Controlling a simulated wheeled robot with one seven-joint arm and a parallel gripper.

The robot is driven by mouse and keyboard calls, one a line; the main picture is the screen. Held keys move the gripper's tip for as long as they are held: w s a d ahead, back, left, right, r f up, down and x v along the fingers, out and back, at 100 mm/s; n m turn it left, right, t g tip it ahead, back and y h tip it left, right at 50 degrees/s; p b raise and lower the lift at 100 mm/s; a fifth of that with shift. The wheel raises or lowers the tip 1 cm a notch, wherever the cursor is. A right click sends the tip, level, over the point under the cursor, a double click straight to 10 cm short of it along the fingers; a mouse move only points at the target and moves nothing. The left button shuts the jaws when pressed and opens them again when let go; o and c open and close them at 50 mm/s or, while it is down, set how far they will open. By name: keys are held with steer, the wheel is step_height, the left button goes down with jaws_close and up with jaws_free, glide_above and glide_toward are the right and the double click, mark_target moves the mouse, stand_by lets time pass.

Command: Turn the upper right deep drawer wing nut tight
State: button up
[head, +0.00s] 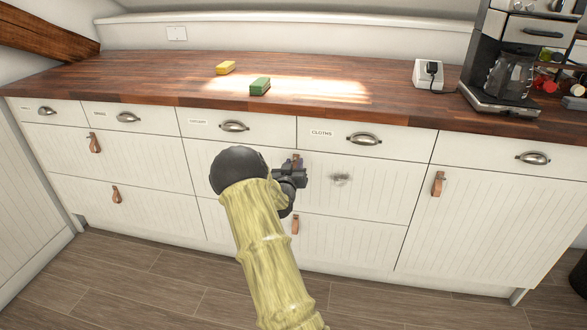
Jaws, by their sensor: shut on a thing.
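The upper right deep drawer (382,190) is a wide white grooved front below the drawer labelled CLOTHS. A small grey metal piece, which looks like the wing nut (340,179), sits on this front, right of my gripper; its wings are too blurred to tell their angle. The rest of the pull is hidden.
A wooden worktop (200,90) runs above, with a green sponge (260,87), a yellow sponge (226,68) and a coffee machine (510,70). Metal cup handles (365,139) stick out above the deep drawer. The floor (150,285) in front looks clear.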

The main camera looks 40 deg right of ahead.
steer(key=shift+m+b, duration=0.4)
steer(key=shift+m, duration=0.5)
steer(key=o, duration=1)
steer(key=shift+a, duration=0.1)
steer(key=p+v, duration=0.2)
steer(key=v, duration=1.5)
steer(key=shift+s+a, duration=0.1)
steer(key=shift+a, duration=0.05)
